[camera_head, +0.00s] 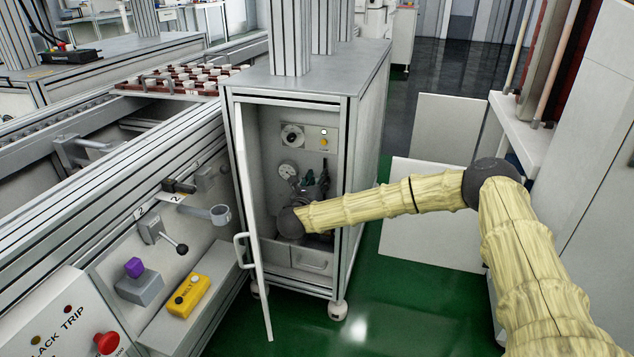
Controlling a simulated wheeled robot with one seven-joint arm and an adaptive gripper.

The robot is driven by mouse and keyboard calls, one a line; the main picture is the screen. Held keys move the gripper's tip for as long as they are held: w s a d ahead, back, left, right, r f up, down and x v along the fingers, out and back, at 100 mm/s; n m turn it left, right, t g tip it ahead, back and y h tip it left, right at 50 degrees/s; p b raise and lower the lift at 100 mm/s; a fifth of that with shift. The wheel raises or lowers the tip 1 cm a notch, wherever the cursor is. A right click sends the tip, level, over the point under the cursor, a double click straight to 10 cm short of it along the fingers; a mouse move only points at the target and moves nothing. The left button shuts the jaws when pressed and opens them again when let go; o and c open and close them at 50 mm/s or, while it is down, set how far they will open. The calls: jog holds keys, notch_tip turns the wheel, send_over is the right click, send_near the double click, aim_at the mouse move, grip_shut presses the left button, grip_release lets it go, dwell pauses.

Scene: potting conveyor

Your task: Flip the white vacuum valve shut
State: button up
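An open cabinet (362,150) stands at the middle of the view, and my covered arm reaches into it from the right. My gripper (315,182) is inside, small and dark, above my wrist. I cannot tell whether its fingers are open or shut, or whether they touch anything. A round gauge (288,170) is on the inner wall just left of my gripper. Above it is a panel with a round dial (292,135) and a yellow knob (324,142). I cannot make out the white vacuum valve; my gripper and wrist hide part of the cabinet's inside.
The cabinet's door (250,200) stands open on the left, close to my wrist. A drawer with a handle (312,263) is below my wrist. The conveyor frame (130,170) runs along the left, with a yellow control box (188,296).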

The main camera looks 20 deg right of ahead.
grip_shut()
